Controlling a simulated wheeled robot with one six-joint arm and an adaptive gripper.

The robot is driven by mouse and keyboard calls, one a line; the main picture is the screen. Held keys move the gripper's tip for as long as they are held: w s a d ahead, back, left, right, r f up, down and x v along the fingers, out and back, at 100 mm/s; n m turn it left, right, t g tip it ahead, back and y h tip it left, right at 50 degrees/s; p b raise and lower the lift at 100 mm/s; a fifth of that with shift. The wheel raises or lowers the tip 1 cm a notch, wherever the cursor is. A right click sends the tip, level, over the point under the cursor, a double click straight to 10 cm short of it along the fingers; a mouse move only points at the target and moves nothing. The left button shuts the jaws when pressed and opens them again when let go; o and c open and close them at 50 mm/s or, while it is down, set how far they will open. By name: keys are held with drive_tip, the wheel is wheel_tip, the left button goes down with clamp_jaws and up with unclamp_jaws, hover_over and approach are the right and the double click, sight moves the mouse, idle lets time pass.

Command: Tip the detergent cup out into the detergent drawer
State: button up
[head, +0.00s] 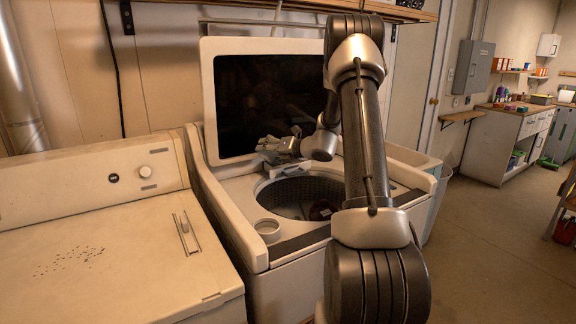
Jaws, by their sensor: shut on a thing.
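My gripper (272,147) is at the back left of the open washer, above the rim of its tub and in front of the raised lid. It is shut on a small pale thing, apparently the detergent cup (266,141). The fingers partly cover it, and its tilt and contents are too small to tell. A pale blue-grey part (272,165) just below the gripper looks like the detergent drawer; its inside is not clear. A round whitish cup-like thing (267,229) sits on the washer's front left top.
The washer lid (268,100) stands upright behind the gripper. A second machine (110,240) stands at left with a mostly clear top. A workbench (520,115) is far right, with bare floor before it.

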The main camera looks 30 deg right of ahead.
drive_tip(key=shift+r+m+y, duration=0.4)
drive_tip(key=shift+r+m, duration=0.1)
drive_tip(key=shift+m, duration=0.2)
idle(0.5)
drive_tip(key=shift+d+f+m+t+y, duration=0.25)
drive_tip(key=shift+f+m+t+y, duration=0.4)
drive_tip(key=shift+m, duration=0.65)
idle(1.1)
drive_tip(key=shift+d+r+m+p, duration=0.4)
drive_tip(key=shift+d+m, duration=0.3)
drive_tip(key=shift+d, duration=0.1)
idle(0.5)
drive_tip(key=shift+d+f+m+t+y, duration=0.35)
drive_tip(key=shift+m+t, duration=0.2)
drive_tip(key=shift+m, duration=0.25)
idle(0.6)
drive_tip(key=shift+r+m+p, duration=0.1)
drive_tip(key=shift+m+p, duration=0.3)
